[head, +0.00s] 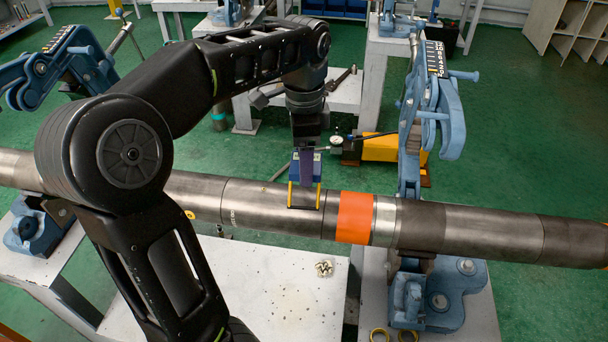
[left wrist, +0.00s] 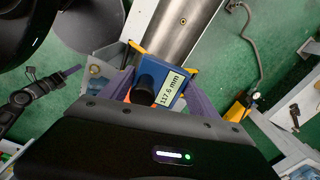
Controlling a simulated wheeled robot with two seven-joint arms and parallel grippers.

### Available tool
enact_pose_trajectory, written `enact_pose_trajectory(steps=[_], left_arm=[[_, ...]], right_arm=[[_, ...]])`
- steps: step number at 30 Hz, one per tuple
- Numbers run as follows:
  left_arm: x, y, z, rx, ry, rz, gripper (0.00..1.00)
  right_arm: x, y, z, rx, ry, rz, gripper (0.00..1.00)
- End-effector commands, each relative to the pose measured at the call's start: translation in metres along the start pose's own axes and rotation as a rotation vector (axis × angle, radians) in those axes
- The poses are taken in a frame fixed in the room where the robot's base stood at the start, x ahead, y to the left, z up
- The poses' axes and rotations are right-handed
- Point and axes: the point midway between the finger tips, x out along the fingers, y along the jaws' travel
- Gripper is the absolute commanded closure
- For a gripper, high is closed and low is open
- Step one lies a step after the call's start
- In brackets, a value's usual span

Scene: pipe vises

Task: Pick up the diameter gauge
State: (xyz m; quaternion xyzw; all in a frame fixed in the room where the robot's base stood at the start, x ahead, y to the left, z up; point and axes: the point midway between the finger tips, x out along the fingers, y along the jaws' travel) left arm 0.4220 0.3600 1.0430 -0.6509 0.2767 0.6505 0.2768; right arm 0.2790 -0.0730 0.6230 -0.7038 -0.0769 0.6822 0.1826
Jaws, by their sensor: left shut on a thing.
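The diameter gauge (head: 306,168) is a small blue box with two yellow legs. My left gripper (head: 307,150) reaches down from above and is shut on it. The legs stand against the grey pipe (head: 270,203), left of its orange band (head: 354,217). In the left wrist view the gauge (left wrist: 172,83) sits between my purple fingers, and its display reads 117.6 mm. Whether it touches the pipe cannot be told. What looks like part of my right gripper (left wrist: 58,78), with a purple finger, shows at the left edge of that view; its opening is unclear.
A blue pipe vise (head: 431,120) stands open at the right, and another (head: 62,68) at the left. A dial gauge (head: 336,141) and a yellow box (head: 380,147) lie behind the pipe. The white table (head: 270,280) below holds small parts; brass rings (head: 380,335) lie at the front.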

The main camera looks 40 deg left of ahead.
Motion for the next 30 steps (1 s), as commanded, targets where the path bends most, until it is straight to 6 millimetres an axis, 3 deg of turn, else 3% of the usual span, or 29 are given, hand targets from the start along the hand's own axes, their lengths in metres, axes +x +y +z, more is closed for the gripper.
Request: enact_pose_trajectory(steps=[2,6,30], left_arm=[[-0.02,0.0,-0.001,0.001,0.002,-0.002,0.99],[-0.032,0.0,0.0,0.0,0.001,-0.001,1.0],[-0.031,0.0,-0.001,-0.002,0.001,-0.001,1.0]], right_arm=[[-0.01,-0.004,0.0,0.001,-0.001,0.001,0.64],[-0.021,-0.007,0.001,0.002,-0.003,0.003,0.64],[-0.02,-0.007,0.002,0.003,-0.004,0.004,0.64]])
